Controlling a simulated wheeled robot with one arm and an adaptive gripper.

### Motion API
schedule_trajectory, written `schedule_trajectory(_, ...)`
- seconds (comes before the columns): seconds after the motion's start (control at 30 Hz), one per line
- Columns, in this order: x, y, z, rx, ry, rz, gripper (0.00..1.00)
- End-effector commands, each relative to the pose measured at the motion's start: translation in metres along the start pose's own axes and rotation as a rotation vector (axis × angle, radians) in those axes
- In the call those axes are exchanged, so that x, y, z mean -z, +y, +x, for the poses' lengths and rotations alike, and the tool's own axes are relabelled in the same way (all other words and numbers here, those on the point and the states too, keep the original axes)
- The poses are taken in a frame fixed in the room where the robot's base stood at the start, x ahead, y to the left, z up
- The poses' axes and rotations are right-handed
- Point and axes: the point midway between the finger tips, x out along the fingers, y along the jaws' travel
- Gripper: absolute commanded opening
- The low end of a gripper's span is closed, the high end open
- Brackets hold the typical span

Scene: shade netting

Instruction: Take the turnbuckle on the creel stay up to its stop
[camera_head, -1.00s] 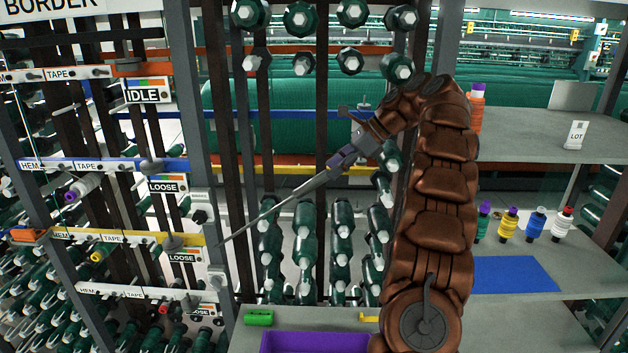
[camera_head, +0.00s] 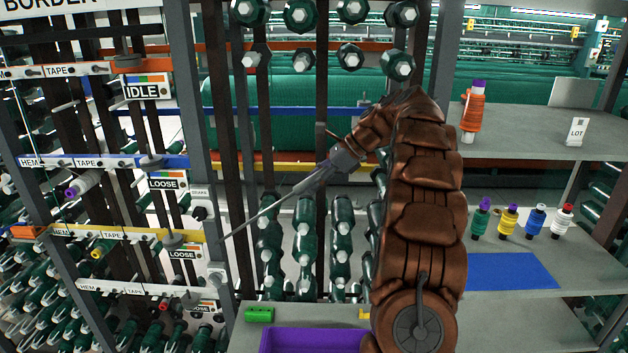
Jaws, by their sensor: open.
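A thin grey stay (camera_head: 252,220) slants up to the right from the creel's upright post. The thicker grey length on it (camera_head: 309,182) looks like the turnbuckle; its thread and stop are too small to make out. My gripper (camera_head: 338,164), at the end of my brown arm, is at the upper right end of this thicker part. It is open, with its fingers partly blended with the stay. I cannot tell whether they touch the turnbuckle or stand around it.
The creel post (camera_head: 196,130) and labelled tape rails stand left. Green bobbins (camera_head: 303,240) hang behind the stay. Right shelves hold an orange spool (camera_head: 473,112), several small spools and a blue mat (camera_head: 510,271).

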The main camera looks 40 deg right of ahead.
Motion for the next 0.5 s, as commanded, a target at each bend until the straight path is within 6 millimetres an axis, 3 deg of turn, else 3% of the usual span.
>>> schedule_trajectory(0.37, 0.0002, 0.0003, 0.0041, 0.000, 0.000, 0.001, 0.53)
schedule_trajectory(0.5, 0.0002, 0.0003, 0.0040, 0.000, 0.000, 0.001, 0.42)
